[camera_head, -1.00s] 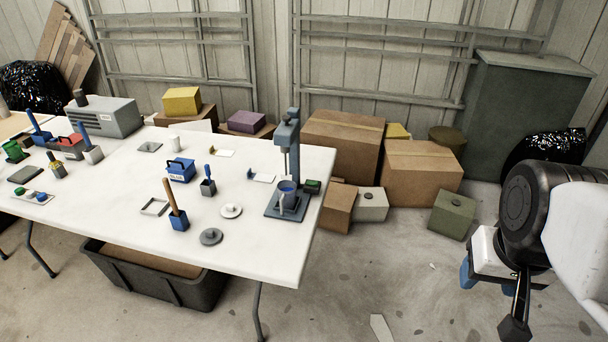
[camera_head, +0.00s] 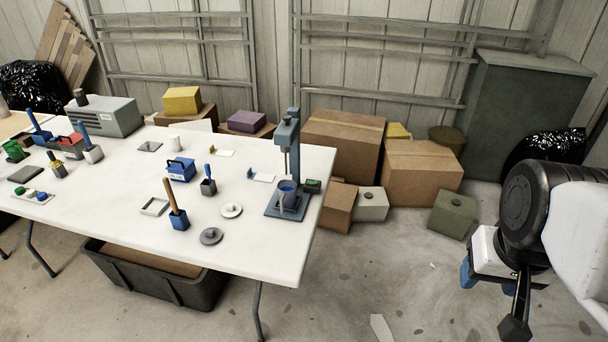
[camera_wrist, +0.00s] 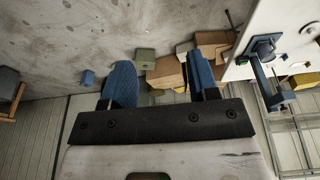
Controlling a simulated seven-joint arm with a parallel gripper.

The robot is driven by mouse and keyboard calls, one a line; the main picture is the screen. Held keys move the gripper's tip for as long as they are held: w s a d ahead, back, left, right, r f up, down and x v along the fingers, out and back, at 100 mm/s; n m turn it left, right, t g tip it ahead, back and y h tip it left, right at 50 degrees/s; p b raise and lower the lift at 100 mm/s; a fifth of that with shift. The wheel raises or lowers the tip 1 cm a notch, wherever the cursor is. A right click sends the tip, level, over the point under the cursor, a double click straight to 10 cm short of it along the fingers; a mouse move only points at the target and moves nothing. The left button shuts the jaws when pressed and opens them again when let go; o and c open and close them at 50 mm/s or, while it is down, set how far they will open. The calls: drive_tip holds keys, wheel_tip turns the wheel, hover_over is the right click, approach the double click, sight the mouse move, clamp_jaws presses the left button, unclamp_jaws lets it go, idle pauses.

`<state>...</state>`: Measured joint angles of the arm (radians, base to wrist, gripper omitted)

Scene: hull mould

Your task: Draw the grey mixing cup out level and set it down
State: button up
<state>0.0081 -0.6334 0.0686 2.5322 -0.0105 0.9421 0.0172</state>
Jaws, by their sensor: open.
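The grey mixing cup (camera_head: 287,199), blue inside at its mouth, stands upright on the base of a blue-grey mixer stand (camera_head: 293,135) near the right end of the white table. The stand's head and shaft are above the cup. The stand also shows at the upper right of the wrist view (camera_wrist: 275,84), where the cup is hard to make out. My gripper (camera_wrist: 163,78) is open and empty, with two blue fingers apart in the wrist view. In the head view it is at the right, partly hidden by my arm, away from the table and well right of the cup.
A small green and black item (camera_head: 312,186) sits close to the cup's right. Left of the stand are a white disc (camera_head: 231,211), a grey disc (camera_head: 211,236) and a handled tool in a blue block (camera_head: 179,220). Cardboard boxes (camera_head: 421,172) stand behind the table's right end.

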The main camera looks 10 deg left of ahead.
drive_tip(key=shift+c, duration=0.3)
drive_tip(key=shift+c, duration=1)
drive_tip(key=w+a+f+n+h, duration=0.45)
drive_tip(key=w+a+n, duration=0.4)
drive_tip(key=w, duration=0.55)
drive_tip(key=w+a+f+n+h, duration=0.3)
drive_tip(key=w+a+f+n, duration=0.35)
drive_tip(key=w, duration=0.75)
drive_tip(key=w+a+f+n+t, duration=0.2)
drive_tip(key=a+f, duration=0.5)
drive_tip(key=a, duration=0.4)
drive_tip(key=w+a+f+n+t, duration=0.2)
drive_tip(key=a+f+n, duration=0.5)
drive_tip(key=a, duration=0.5)
drive_tip(key=w+a+f+n+t, duration=0.3)
drive_tip(key=a+f, duration=0.4)
drive_tip(key=a, duration=0.5)
drive_tip(key=shift+n+t, duration=0.8)
drive_tip(key=shift+n, duration=0.4)
drive_tip(key=shift+d, duration=0.15)
